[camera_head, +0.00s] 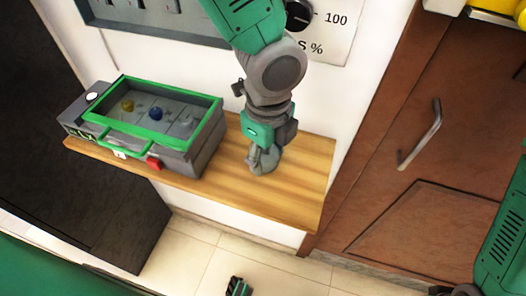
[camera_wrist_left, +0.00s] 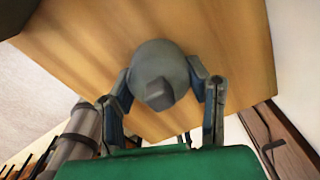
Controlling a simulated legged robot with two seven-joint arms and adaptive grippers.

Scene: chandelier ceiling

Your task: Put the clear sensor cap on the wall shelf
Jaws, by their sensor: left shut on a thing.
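My left gripper (camera_head: 264,150) points down over the right part of the wooden wall shelf (camera_head: 302,185). In the left wrist view its two fingers (camera_wrist_left: 161,74) are shut on a smooth grey domed piece with a darker knob, which I take to be the sensor cap (camera_wrist_left: 160,57). The cap also shows small below the gripper in the head view (camera_head: 263,162). It is over the bare wood of the shelf (camera_wrist_left: 95,35); I cannot tell whether it touches it.
A grey box with a green-framed clear lid (camera_head: 150,118) and a red latch stands on the shelf's left part. The shelf's right end is bare. A wall panel with a dial (camera_head: 299,15) is above. A brown door with a metal handle (camera_head: 420,135) is at right.

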